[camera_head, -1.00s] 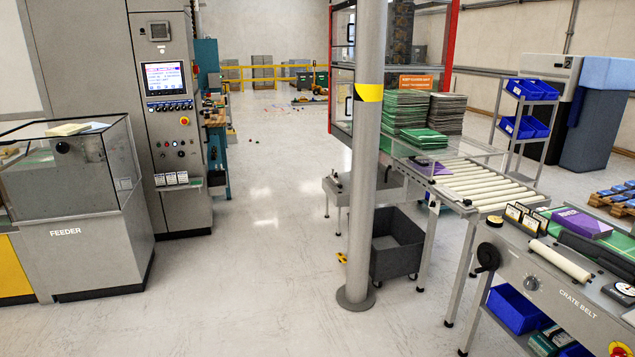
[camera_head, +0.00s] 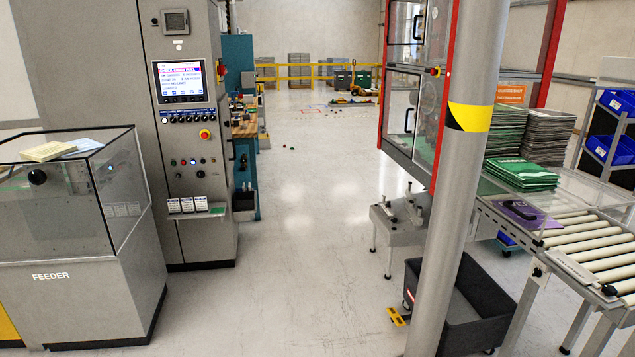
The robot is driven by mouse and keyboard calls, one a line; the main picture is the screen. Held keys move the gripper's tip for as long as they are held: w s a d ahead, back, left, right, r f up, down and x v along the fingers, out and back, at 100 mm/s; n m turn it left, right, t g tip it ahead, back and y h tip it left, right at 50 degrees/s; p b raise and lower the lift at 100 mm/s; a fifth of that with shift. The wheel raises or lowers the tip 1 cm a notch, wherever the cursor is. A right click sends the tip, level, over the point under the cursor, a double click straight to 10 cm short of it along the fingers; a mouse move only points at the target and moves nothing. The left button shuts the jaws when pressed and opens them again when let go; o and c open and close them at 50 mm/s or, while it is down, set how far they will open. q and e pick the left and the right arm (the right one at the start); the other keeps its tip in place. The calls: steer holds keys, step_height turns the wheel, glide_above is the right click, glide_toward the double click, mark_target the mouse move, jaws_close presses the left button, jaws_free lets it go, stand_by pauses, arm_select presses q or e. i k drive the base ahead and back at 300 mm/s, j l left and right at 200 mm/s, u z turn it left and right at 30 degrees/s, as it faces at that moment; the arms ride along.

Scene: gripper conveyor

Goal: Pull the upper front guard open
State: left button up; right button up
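The red-framed machine stands right of the middle, partly hidden behind the grey pillar. Its upper front guard (camera_head: 404,42) is a clear panel at the top of the picture, cut off by the top edge. It looks shut, with a dark upright handle (camera_head: 417,27) on it. A lower clear guard (camera_head: 397,108) sits below it, with its own dark handle (camera_head: 408,121). Neither of my grippers is in view.
The grey pillar (camera_head: 452,190) with a yellow-black band stands before the machine. A dark bin (camera_head: 480,312) and roller conveyor (camera_head: 590,248) are to the right. The feeder (camera_head: 75,285) and control cabinet (camera_head: 190,120) are at left. Open floor (camera_head: 290,250) lies between.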

mark_target(415, 22)
steer(key=i, duration=1.85)
steer(key=i+j+z, duration=0.15)
steer(key=i+z, duration=0.35)
steer(key=i+j+z, duration=0.45)
steer(key=i, duration=0.2)
steer(key=i+j+z, duration=0.5)
